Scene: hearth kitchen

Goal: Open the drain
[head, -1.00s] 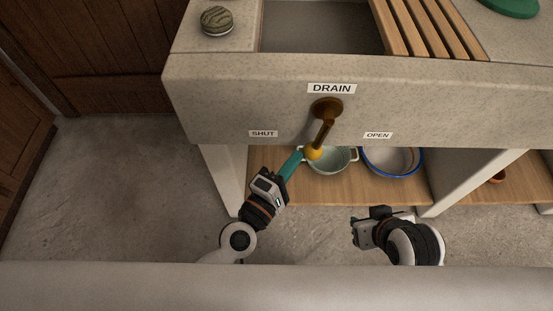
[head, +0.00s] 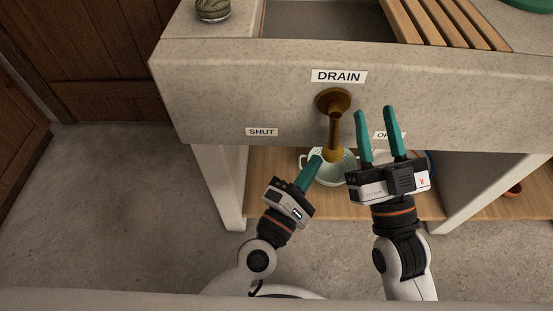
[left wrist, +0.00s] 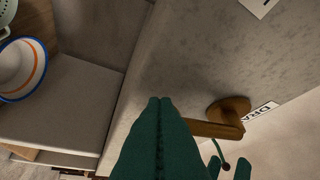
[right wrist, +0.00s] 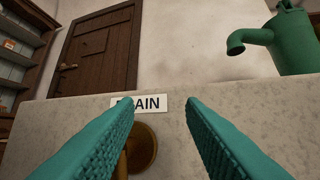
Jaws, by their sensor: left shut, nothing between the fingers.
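The brass drain lever (head: 334,130) hangs about straight down from its round mount on the stone sink front, below the DRAIN label (head: 339,76). The SHUT label (head: 262,132) is to its left. The OPEN label (head: 379,135) is to its right, partly hidden by my right gripper. My left gripper (head: 317,159) is shut and empty, its tips just left of the lever's knob; contact is unclear. The lever (left wrist: 212,129) passes behind its fingers in the left wrist view. My right gripper (head: 375,110) is open and empty, right of the lever and apart from it.
A pale green colander (head: 340,166) stands on the wooden shelf (head: 268,180) under the sink, behind the lever's end. A blue-rimmed bowl shows beside it, mostly hidden by my right gripper. A green pump (right wrist: 290,40) stands above the sink. The floor at left is clear.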

